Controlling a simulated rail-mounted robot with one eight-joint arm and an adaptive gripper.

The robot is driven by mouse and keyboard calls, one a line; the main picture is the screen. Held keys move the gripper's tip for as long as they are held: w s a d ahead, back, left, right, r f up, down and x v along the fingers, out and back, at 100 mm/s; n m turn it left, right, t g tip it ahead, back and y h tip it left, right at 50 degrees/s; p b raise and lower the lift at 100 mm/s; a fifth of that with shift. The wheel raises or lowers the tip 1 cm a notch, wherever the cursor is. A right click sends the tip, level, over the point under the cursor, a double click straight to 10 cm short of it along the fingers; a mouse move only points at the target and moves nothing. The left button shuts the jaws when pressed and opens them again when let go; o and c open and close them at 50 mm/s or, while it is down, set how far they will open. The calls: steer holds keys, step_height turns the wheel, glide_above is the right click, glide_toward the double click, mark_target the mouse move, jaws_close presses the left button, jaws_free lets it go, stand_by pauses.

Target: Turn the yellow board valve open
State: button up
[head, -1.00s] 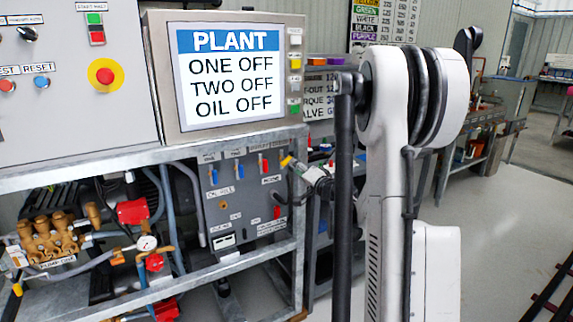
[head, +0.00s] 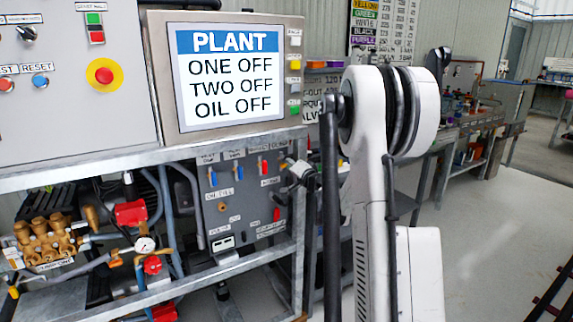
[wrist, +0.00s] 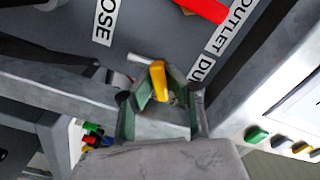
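The yellow valve handle (wrist: 159,82) shows in the wrist view, in front of the grey panel (wrist: 165,30). My gripper (wrist: 160,88) reaches to it, with one green-padded finger on each side of the handle. The fingers come close to the yellow handle, but I cannot tell whether both touch it. In the head view my gripper (head: 300,172) is small and dark at the right edge of the grey valve board (head: 236,205). The yellow handle cannot be made out there.
Blue handles (head: 213,178) and red handles (head: 264,167) sit on the same board. A red handle (wrist: 205,8) is close above my gripper in the wrist view. A metal frame bar (wrist: 75,95) runs beside the gripper. The PLANT screen (head: 235,75) reads all off.

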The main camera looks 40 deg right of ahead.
jaws_close()
steer(key=shift+n, duration=0.4)
steer(key=n, duration=0.4)
steer(key=shift+n, duration=0.4)
steer(key=n, duration=0.5)
steer(key=shift+n, duration=0.3)
steer(key=o, duration=0.6)
jaws_free()
steer(key=shift+a, duration=0.1)
